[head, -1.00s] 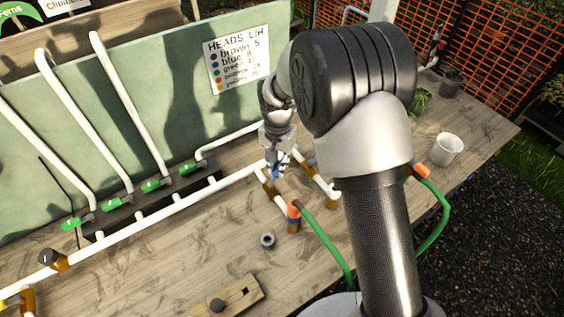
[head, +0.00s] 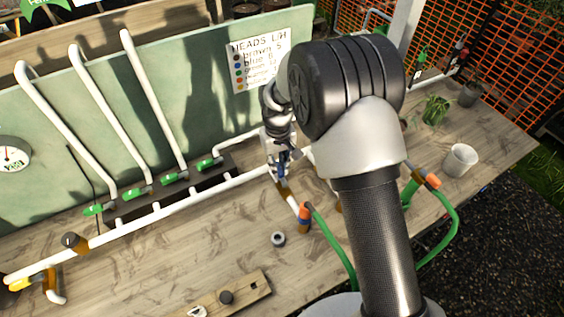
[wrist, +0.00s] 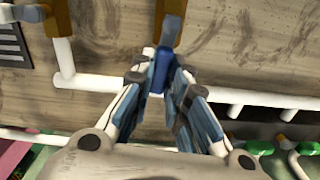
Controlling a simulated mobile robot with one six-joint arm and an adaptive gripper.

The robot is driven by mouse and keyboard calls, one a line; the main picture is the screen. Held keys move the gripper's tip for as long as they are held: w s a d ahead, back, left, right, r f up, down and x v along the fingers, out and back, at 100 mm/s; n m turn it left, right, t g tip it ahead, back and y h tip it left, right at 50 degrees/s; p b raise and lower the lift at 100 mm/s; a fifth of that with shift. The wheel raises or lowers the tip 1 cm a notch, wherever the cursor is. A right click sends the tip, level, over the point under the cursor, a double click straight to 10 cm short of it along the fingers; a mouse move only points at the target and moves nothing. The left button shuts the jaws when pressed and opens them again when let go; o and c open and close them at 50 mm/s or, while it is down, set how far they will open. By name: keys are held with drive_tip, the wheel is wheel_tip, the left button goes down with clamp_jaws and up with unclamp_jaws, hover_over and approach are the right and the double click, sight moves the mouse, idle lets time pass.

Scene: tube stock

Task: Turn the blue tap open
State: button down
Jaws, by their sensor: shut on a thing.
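The blue tap's handle (wrist: 157,78) shows in the wrist view, between the two fingers of my gripper (wrist: 160,82). It joins a brass-coloured fitting above it in that picture, at right angles to the white main pipe. My gripper is shut on the blue handle. In the head view my gripper (head: 281,166) is at the white pipe near the board's right end, and the brass fitting (head: 284,188) shows just below it. The fingers hide most of the handle there, so how far it is turned is hard to tell.
Several green taps (head: 137,193) stand left along the pipe. A grey ring (head: 278,239) and a wooden block (head: 232,296) lie in front. A white pot (head: 460,159) stands right.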

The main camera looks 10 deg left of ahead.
drive_tip(key=shift+s+a+n, duration=0.15)
drive_tip(key=shift+a+n, duration=0.1)
drive_tip(key=shift+n, duration=0.45)
drive_tip(key=c, duration=1.6)
unclamp_jaws()
drive_tip(key=shift+o, duration=0.2)
wheel_tip(320, 180, up, 12)
